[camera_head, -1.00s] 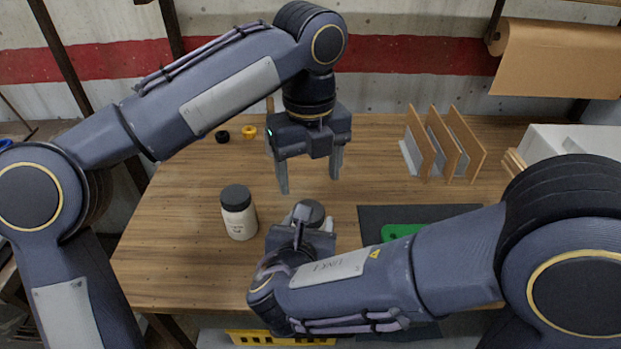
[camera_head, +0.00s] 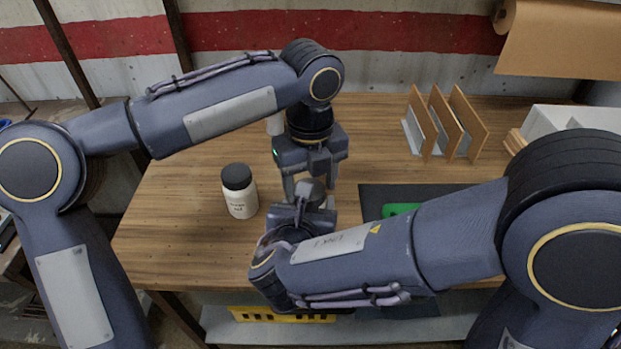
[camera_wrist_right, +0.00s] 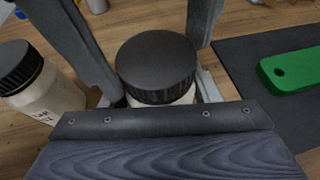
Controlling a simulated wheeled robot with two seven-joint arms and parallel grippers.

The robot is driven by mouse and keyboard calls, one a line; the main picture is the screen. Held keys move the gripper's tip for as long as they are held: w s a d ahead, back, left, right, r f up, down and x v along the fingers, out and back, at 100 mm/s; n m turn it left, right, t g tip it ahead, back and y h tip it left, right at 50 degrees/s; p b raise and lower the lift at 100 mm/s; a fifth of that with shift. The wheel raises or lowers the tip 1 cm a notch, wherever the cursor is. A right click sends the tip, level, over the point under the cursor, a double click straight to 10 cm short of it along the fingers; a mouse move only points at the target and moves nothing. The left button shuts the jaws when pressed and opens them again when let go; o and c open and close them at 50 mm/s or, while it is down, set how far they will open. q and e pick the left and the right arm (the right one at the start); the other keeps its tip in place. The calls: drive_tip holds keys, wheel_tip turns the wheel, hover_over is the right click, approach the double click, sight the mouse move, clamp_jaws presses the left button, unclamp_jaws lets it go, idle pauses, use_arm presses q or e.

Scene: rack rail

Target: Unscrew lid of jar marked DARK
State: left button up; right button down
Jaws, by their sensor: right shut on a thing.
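A white jar with a dark lid (camera_head: 312,190) stands in my right gripper (camera_head: 314,208), which is shut on its body. In the right wrist view the black ribbed lid (camera_wrist_right: 157,62) is clear, with a little of the pale body below it; its label is hidden. My left gripper (camera_head: 310,182) points down over this jar, its fingers spread on either side of the lid; I cannot tell whether they touch it. A second white jar (camera_head: 241,205) with a black lid stands upright to the left, also in the right wrist view (camera_wrist_right: 48,92); its label is too small to read.
A dark mat (camera_head: 375,200) with a green piece (camera_head: 398,210) lies right of the held jar, partly under my right arm. A rack with upright brown boards (camera_head: 440,125) stands at the back right, beside a white box (camera_head: 560,120).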

use_arm(q)
drive_tip(key=c, duration=0.7)
drive_tip(key=n, duration=0.3)
drive_tip(key=shift+d+r, duration=0.1)
drive_tip(key=shift+c, duration=0.3)
use_arm(e)
drive_tip(key=shift+a, duration=0.1)
use_arm(q)
drive_tip(key=o, duration=1.1)
use_arm(e)
drive_tip(key=shift+d, duration=0.2)
